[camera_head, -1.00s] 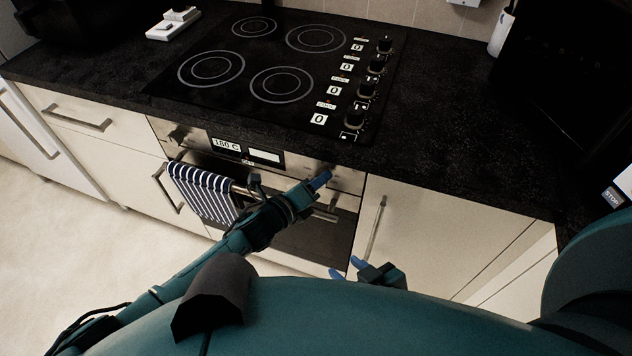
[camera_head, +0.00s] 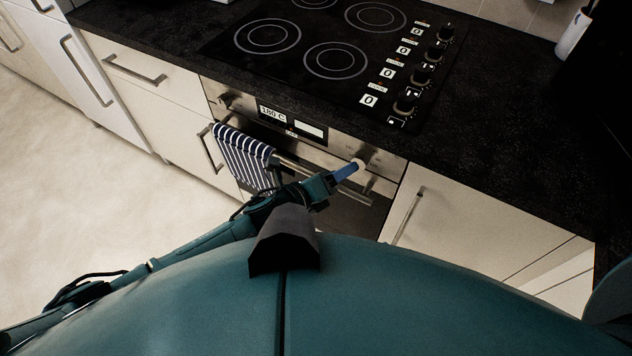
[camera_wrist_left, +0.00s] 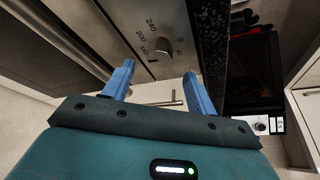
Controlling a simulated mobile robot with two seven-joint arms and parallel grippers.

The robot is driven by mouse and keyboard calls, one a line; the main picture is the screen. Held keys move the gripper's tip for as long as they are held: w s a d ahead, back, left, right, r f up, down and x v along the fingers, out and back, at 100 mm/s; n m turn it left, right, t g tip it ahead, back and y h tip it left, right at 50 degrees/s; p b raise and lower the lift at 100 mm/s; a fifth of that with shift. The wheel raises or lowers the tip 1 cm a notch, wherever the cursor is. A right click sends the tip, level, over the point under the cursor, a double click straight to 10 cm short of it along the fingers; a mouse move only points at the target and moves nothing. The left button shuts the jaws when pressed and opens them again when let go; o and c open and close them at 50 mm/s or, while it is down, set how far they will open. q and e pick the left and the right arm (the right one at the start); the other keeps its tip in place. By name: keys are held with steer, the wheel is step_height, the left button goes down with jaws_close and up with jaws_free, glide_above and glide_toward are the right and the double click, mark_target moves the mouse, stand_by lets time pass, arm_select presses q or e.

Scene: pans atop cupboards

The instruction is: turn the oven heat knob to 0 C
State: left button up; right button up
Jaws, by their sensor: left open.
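The oven (camera_head: 318,170) sits under the hob, with a steel control panel whose display (camera_head: 272,113) reads 180 C. The heat knob (camera_head: 366,156) is at the right end of the panel, partly hidden behind my fingers. In the left wrist view the heat knob (camera_wrist_left: 158,47) is ringed by numbers; 240, 200 and 160 show on its left. My left gripper (camera_head: 347,170) is at the panel in front of this knob. In the left wrist view my left gripper (camera_wrist_left: 160,72) is open, its blue fingers apart, with the knob beyond the gap. I cannot tell whether they touch it. My right gripper is out of view.
A second knob (camera_head: 228,100) is at the panel's left end. A striped towel (camera_head: 243,158) hangs on the oven handle (camera_head: 318,178), close to my left arm. The black counter edge (camera_head: 440,160) juts above the panel. The hob (camera_head: 330,50) carries several knobs on its right.

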arm_select(q)
steer(key=v, duration=0.7)
